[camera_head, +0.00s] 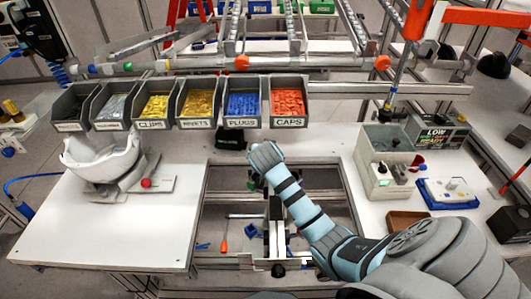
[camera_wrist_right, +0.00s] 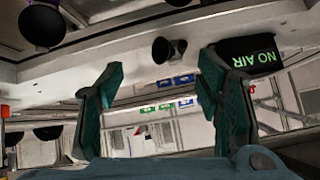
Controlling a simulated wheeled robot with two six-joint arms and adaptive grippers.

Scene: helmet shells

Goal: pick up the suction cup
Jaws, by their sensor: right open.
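In the right wrist view a small dark cup-shaped piece (camera_wrist_right: 170,50), which looks like the suction cup, sits on a pale surface just beyond and between my fingertips. My right gripper (camera_wrist_right: 157,70) is open, with one teal finger on either side and nothing between them. A black box with green "NO AIR" lettering (camera_wrist_right: 247,56) is beside the cup, behind the right-hand finger. In the head view my right arm reaches to the bench's back edge, its wrist end (camera_head: 265,156) beside the black box (camera_head: 230,138). The cup is hidden there. My left gripper is not in view.
A row of labelled bins (camera_head: 200,103) stands behind the black box. A white helmet shell (camera_head: 102,157) rests on a fixture at left. An open bay (camera_head: 228,205) lies below my right arm. A grey control box (camera_head: 385,170) and a blue tray (camera_head: 447,193) are at right.

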